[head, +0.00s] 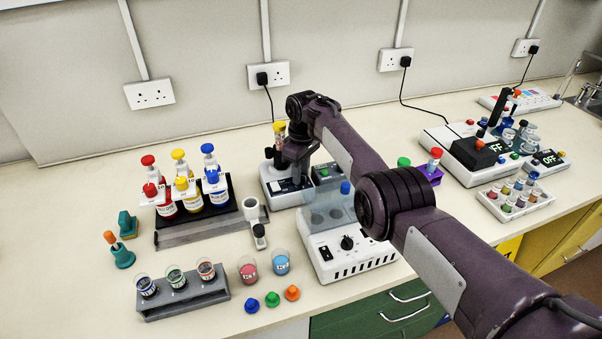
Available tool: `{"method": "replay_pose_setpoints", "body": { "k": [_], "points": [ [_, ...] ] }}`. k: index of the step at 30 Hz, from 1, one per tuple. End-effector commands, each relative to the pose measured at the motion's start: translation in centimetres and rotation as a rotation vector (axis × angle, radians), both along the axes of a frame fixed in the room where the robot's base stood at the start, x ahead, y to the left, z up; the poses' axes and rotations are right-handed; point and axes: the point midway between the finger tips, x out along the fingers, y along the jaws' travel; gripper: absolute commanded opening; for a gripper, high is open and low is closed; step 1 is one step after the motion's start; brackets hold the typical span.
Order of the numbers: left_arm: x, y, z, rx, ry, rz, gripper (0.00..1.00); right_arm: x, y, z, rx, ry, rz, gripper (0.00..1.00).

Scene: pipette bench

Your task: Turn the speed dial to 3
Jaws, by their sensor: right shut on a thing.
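My right gripper (296,176) points down at the front face of a small white and black mixer (272,196) in the middle of the bench. It is shut on what appears to be the speed dial there; the fingers mostly hide the dial, and I cannot read its setting. My left gripper is not in view.
A white device with a black knob (347,242) stands in front, under my right arm. A bottle rack (230,205) is left of the mixer. Cups and coloured caps (272,299) lie near the front edge.

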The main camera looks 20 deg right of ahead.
Motion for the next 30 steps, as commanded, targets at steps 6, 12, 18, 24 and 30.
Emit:
{"method": "replay_pose_setpoints", "body": {
  "k": [6,12,18,24,30],
  "points": [
    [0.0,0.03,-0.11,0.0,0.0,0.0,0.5,0.13,0.03,0.17,0.001,-0.006,0.019,0.04],
    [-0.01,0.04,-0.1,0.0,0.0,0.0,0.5,0.13,0.03,0.19,0.001,-0.006,0.019,0.04],
    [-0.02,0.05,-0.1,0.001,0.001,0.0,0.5,0.12,0.03,0.17,0.001,-0.004,0.019,0.39],
    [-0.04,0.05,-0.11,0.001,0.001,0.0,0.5,0.06,0.03,0.09,0.0,-0.002,0.019,0.49],
    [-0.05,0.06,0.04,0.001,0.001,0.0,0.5,0.05,0.02,0.23,0.0,-0.001,0.018,0.49]
  ]
}}
